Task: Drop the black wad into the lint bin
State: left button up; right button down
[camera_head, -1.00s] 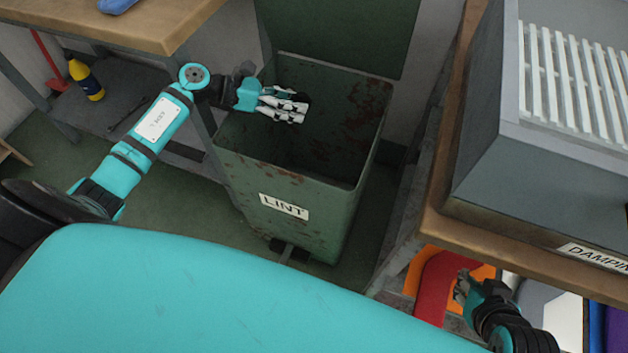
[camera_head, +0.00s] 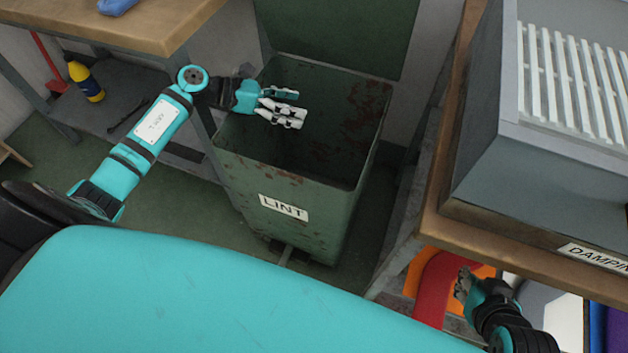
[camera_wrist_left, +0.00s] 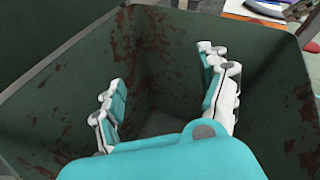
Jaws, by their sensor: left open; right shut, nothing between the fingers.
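The green, rust-stained lint bin (camera_head: 228,160) stands open with a LINT label on its front. My left gripper (camera_head: 299,108) is over its opening, with its fingers spread and empty. In the left wrist view the fingers of the left gripper (camera_wrist_left: 163,90) are apart, with the walls of the lint bin (camera_wrist_left: 65,105) around and below them. I cannot see the black wad in either view; the inside of the bin is dark and partly hidden by the gripper. My right gripper (camera_head: 463,285) is shut and empty at the lower right, beside the bench.
A wooden table (camera_head: 150,30) stands at the upper left, with a yellow and blue bottle (camera_head: 86,80) on its lower shelf. A grey slatted unit (camera_head: 530,140) sits on the right-hand bench. The bin's raised lid (camera_head: 335,35) is behind its opening.

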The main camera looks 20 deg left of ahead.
jog(key=shift+s+d, duration=0.1)
jog(key=shift+s, duration=0.05)
pick_arm(q)
jog(key=v, duration=0.8)
jog(key=shift+r, duration=0.1)
pick_arm(e)
jog(key=shift+r, duration=0.1)
jog(key=shift+r, duration=0.1)
